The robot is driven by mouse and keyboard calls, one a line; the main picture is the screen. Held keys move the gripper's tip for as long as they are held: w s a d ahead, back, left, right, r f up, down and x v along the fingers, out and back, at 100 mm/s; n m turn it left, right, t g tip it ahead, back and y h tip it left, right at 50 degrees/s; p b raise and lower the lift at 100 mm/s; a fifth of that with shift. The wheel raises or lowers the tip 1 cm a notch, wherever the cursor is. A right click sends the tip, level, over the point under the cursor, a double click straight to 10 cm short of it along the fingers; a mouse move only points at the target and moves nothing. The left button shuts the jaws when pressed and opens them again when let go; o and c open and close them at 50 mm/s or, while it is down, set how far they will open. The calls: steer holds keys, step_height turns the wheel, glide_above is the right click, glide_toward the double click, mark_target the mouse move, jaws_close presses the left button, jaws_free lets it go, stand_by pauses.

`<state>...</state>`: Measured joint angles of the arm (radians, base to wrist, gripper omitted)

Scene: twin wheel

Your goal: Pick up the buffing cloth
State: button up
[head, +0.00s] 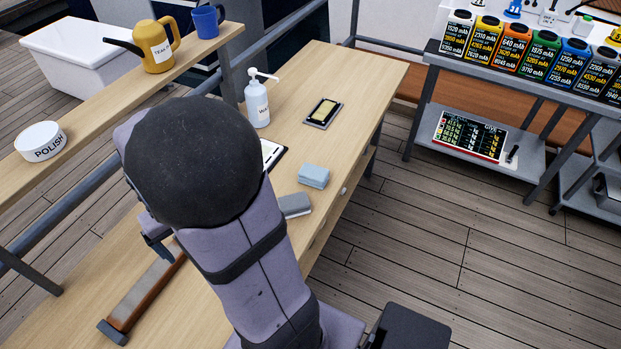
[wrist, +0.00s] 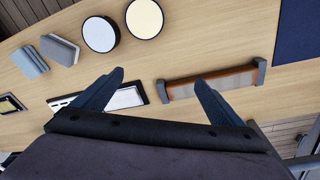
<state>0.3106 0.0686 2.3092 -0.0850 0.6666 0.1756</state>
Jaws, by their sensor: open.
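Two folded, cloth-like pads lie side by side on the wooden bench: a light blue one (head: 314,175) and a grey one (head: 294,205). I cannot tell which is the buffing cloth. In the wrist view the blue pad (wrist: 29,62) and the grey pad (wrist: 60,49) are at the upper left, outside my jaws. My gripper (wrist: 160,78) is open and empty above the bench, with its fingers wide apart. In the head view my own arm hides most of it.
Two round tins, white-topped (wrist: 100,34) and cream-topped (wrist: 144,18), stand near the pads. A wood-and-metal tool (wrist: 212,80) lies below the jaws, near a white-faced item (wrist: 126,97). A pump bottle (head: 257,104) and small tray (head: 323,113) are farther back.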

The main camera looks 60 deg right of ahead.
steer(key=w+d+f+m+h+b, duration=0.1)
steer(key=d+f+m, duration=0.1)
steer(key=d, duration=0.4)
steer(key=w+d+f+m+b, duration=0.1)
steer(key=d+m, duration=0.1)
steer(key=d, duration=0.5)
steer(key=m+h+b, duration=0.3)
steer(key=m+b, duration=0.1)
steer(key=m, duration=0.4)
glide_above(313, 172)
steer(key=a, duration=0.2)
step_height(313, 172, down, 6)
steer(key=shift+s+r, duration=0.1)
steer(key=shift+a+p+x, duration=0.15)
steer(key=shift+p+x, duration=0.65)
steer(key=shift+x, duration=0.55)
steer(key=shift+a+p+x, duration=0.15)
steer(key=shift+p+x, duration=0.65)
steer(key=shift+x, duration=0.55)
steer(key=shift+s+x, duration=0.2)
steer(key=shift+x, duration=0.9)
steer(key=shift+a, duration=0.1)
steer(key=c, duration=1.1)
